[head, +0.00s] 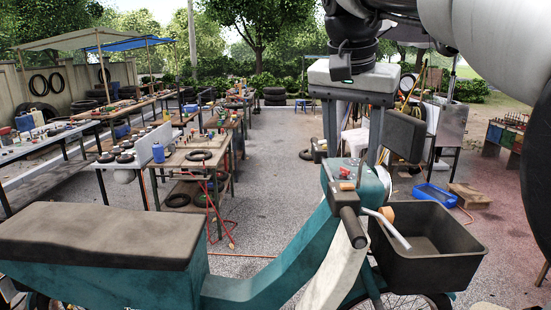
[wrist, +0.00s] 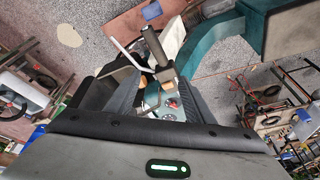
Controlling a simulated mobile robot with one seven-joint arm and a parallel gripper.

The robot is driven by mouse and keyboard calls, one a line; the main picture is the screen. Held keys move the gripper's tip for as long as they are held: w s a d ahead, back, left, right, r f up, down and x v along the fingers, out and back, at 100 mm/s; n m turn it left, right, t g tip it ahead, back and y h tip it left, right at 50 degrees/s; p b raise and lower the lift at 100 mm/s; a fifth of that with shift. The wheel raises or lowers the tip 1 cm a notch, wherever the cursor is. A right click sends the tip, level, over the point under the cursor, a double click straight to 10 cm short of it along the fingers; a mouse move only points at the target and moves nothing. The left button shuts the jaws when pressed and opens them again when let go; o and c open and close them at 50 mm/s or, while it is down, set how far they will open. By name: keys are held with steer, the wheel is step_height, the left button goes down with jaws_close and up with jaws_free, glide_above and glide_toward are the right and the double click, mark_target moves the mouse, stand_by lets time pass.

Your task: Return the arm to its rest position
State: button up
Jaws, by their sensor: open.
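My gripper (head: 353,150) hangs at the upper right of the head view, its two fingers pointing down and spread apart, with nothing visible between them. It is above or behind the handlebar area of a teal scooter (head: 285,245); the exact gap is hard to judge. In the wrist view my gripper (wrist: 160,92) shows its spread fingers on both sides of the scooter's console (wrist: 172,112). My arm runs from the gripper to the upper right of the head view. No object is held.
The scooter's brown seat (head: 100,235), black handlebar grip (head: 350,226) and dark front basket (head: 425,250) are close by. Workbenches with tyres and tools (head: 190,160) stand left. A blue tray (head: 435,195) lies on the ground at right. Open paving (head: 275,160) lies between.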

steer(key=s+f+n+t+y, duration=0.1)
steer(key=s+f+n, duration=0.5)
steer(key=s+f, duration=1.2)
steer(key=shift+s+d+f+n+t+y, duration=0.15)
steer(key=shift+d+f+n+t+y, duration=0.2)
steer(key=shift+f+t, duration=0.4)
